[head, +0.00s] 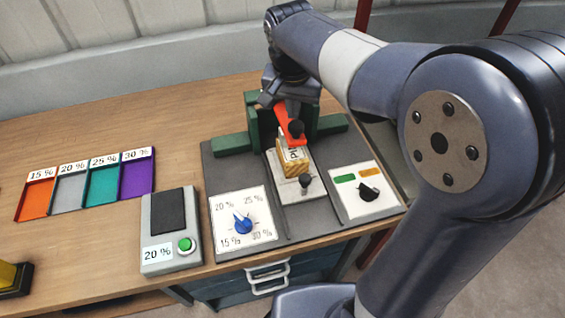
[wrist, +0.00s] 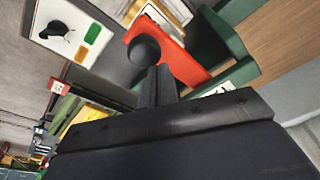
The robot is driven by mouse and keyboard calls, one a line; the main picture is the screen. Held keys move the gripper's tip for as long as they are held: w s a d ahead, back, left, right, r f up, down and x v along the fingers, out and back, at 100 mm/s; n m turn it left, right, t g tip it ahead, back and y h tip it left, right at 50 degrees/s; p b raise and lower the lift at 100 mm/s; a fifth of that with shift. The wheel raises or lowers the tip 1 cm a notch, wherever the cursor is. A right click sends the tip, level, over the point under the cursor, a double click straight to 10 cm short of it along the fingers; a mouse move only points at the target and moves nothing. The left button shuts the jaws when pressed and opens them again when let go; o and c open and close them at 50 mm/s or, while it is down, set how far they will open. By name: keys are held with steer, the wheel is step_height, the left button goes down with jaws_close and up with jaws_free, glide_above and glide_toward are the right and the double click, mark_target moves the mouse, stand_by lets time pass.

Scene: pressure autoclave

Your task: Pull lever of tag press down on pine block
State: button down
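The tag press has a green frame (head: 252,128) and a red lever (head: 284,116) with a black ball knob (head: 295,130). The pine block (head: 292,165), pale wood with a partly hidden label, lies under the lever's front end on a light slide plate (head: 305,193). In the wrist view the red lever (wrist: 172,52) slopes across and the knob (wrist: 144,48) shows whole. My gripper (wrist: 158,70) has its dark fingers close together, tips right by the knob and lever. The fingers are not around the knob; I cannot tell whether they touch it. In the head view my wrist hides the fingertips.
A dial panel (head: 263,232) with a blue knob stands left of the slide, a switch panel (head: 365,207) right. Farther left are a grey box reading 20 % (head: 155,228) and coloured trays (head: 137,176) marked 15 to 30 %. Bare bench top (head: 150,115) lies behind the trays.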

steer(key=w+p+v, duration=0.1)
steer(key=p+v, duration=0.7)
steer(key=shift+w+d+r, duration=0.2)
steer(key=shift+w+r, duration=0.15)
steer(key=shift+r, duration=0.1)
steer(key=shift+s, duration=0.1)
stand_by(1.1)
